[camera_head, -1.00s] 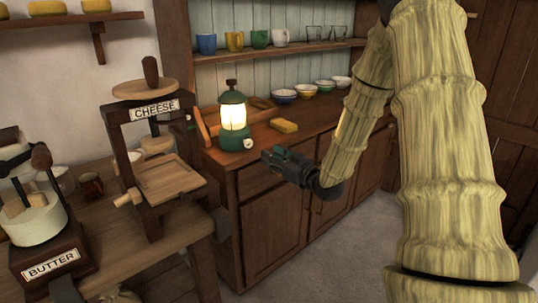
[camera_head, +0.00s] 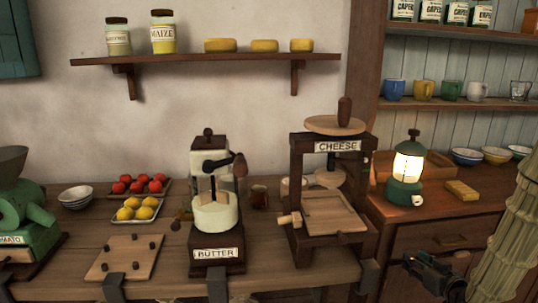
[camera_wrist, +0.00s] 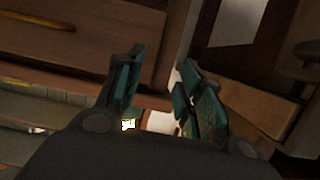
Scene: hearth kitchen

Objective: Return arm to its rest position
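My gripper (camera_head: 420,265) is in the lower right of the head view, in front of the dark wood cabinet (camera_head: 415,237). Part of my arm shows at the right edge. In the wrist view, the two green-padded fingers of my gripper (camera_wrist: 158,88) stand apart with nothing held between them. Drawer fronts (camera_wrist: 85,45) and other wooden parts show beyond the fingers.
A lit green lantern (camera_head: 405,193) and a yellow block (camera_head: 461,190) stand on the cabinet top. The cheese press (camera_head: 301,180) and butter churn (camera_head: 218,240) stand on the wooden table left of my gripper. Wall shelves (camera_head: 205,59) hang above.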

